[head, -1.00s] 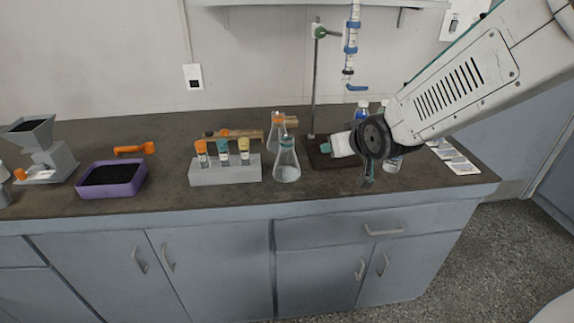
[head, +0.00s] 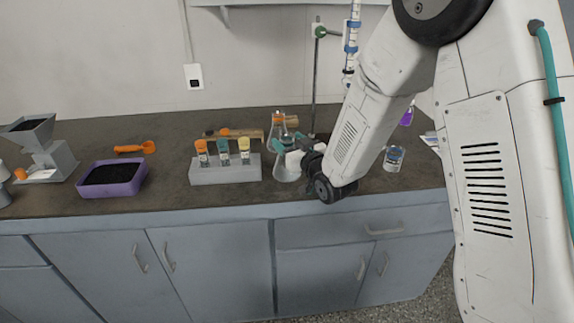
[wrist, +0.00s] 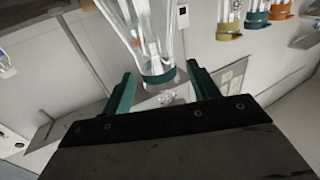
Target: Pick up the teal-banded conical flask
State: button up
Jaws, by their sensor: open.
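The teal-banded conical flask (head: 286,172) stands upright on the dark counter, right of the vial rack. Its neck and band are largely covered by my gripper in the head view. My gripper (head: 291,148) is at the flask's neck, reaching in from the right. In the wrist view, which looks upside down, the flask's clear neck and teal band (wrist: 160,78) lie between my two teal fingers (wrist: 161,72). The fingers are apart, with a visible gap on each side of the neck. The flask's lower body runs out of the top of that view.
A grey rack (head: 225,173) with orange, teal and yellow-capped vials stands close left of the flask. An orange-banded flask (head: 278,127) stands just behind. A burette stand (head: 315,85) rises behind right.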

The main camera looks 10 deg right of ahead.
aim_at(284, 136)
jog(key=x, duration=0.3)
jog(key=shift+w+a, duration=0.15)
jog(key=shift+w, duration=0.15)
grip_shut()
jog(key=shift+r, duration=0.15)
